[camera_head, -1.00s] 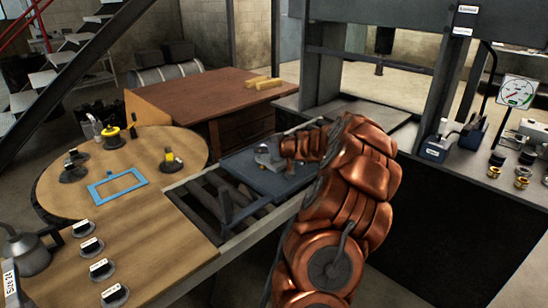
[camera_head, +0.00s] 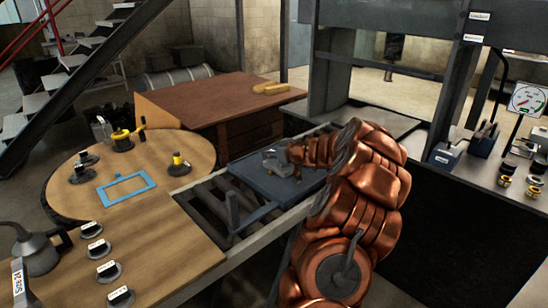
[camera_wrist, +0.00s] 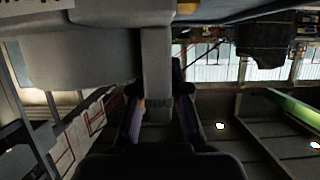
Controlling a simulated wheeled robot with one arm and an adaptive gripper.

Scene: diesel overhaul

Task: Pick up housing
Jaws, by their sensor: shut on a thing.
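The housing looks like a small grey part (camera_head: 272,157) on or just above the dark blue plate (camera_head: 252,184) in the head view. My copper-coloured arm reaches over to it from the right. In the wrist view the grey part (camera_wrist: 157,65) fills the upper middle, and a narrow upright section of it runs down between the fingers. My gripper (camera_wrist: 161,112) is shut on that section, one finger on each side. In the head view my arm mostly hides the fingers, and I cannot tell whether the part touches the plate.
The plate lies on a roller track (camera_head: 205,205) between a wooden worktop (camera_head: 160,255) and a dark press frame (camera_head: 325,75). A round wooden table (camera_head: 185,150) holds a blue frame (camera_head: 127,189) and several small tools. A brown desk (camera_head: 205,95) stands behind.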

